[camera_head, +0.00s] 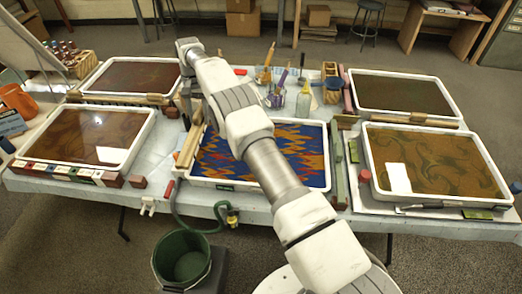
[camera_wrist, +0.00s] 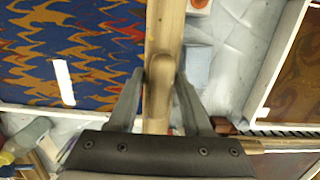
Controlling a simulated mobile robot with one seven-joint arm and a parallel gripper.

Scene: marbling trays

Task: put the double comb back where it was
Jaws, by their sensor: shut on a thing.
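My gripper (camera_wrist: 158,88) is shut on a rounded wooden handle in the wrist view. The handle sits on a long pale wooden bar, which I take to be the double comb (camera_wrist: 164,28). Its teeth do not show. In the head view, pale wooden bars of the comb (camera_head: 188,148) stand along the left side of the middle tray (camera_head: 258,187), below my gripper. I cannot tell whether the comb touches the table. The middle tray holds a blue, orange and red zigzag pattern; it also shows at the left of the wrist view (camera_wrist: 105,112).
Brown-filled trays stand at near left (camera_head: 136,150), far left (camera_head: 95,93), far right (camera_head: 455,120) and near right (camera_head: 372,170). Another comb (camera_wrist: 285,133) lies close by at lower right in the wrist view. Jars and a bottle (camera_head: 303,100) stand behind the middle tray.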

